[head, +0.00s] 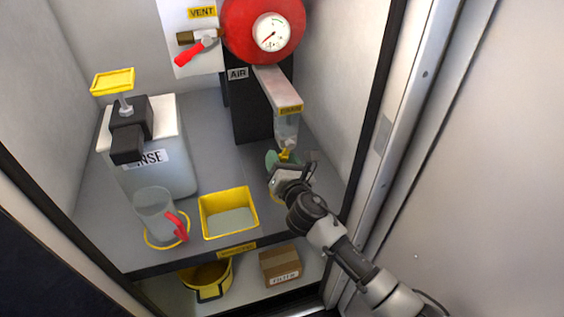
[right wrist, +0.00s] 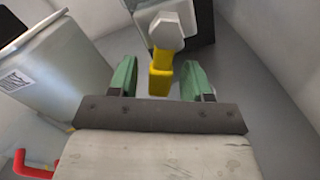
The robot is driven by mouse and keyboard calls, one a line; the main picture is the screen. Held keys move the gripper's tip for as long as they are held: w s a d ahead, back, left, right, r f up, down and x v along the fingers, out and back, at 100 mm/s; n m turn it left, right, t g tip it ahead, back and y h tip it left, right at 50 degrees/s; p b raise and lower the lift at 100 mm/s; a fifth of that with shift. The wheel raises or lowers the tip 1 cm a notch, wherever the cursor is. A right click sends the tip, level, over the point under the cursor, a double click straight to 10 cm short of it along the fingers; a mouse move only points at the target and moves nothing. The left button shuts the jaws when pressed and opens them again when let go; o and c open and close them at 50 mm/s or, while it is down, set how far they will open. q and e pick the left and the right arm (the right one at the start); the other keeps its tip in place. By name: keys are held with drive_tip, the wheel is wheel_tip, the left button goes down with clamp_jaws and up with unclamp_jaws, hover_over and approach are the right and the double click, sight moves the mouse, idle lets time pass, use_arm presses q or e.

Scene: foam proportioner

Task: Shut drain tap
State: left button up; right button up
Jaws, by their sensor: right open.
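The drain tap (head: 285,155) is a small yellow piece under the clear bowl (head: 287,130) on the bracket labelled as the drain. In the right wrist view the tap shows as a yellow lever (right wrist: 161,75) with a pale hexagonal end. My right gripper (head: 280,165) is just below the tap in the head view and partly hides it. In the right wrist view my right gripper (right wrist: 158,80) is open, with its green fingers on either side of the lever. Gaps show on both sides, so it is not gripping. My left gripper is not in view.
A red tank with a gauge (head: 272,32) and a red-handled vent valve (head: 195,52) are above. A rinse container (head: 160,175), a clear jug (head: 155,210) and a yellow tray (head: 228,195) stand on the shelf to the left. The cabinet's right wall is close to my right arm.

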drive_tip(key=shift+w, duration=0.1)
drive_tip(key=shift+c, duration=0.5)
clamp_jaws()
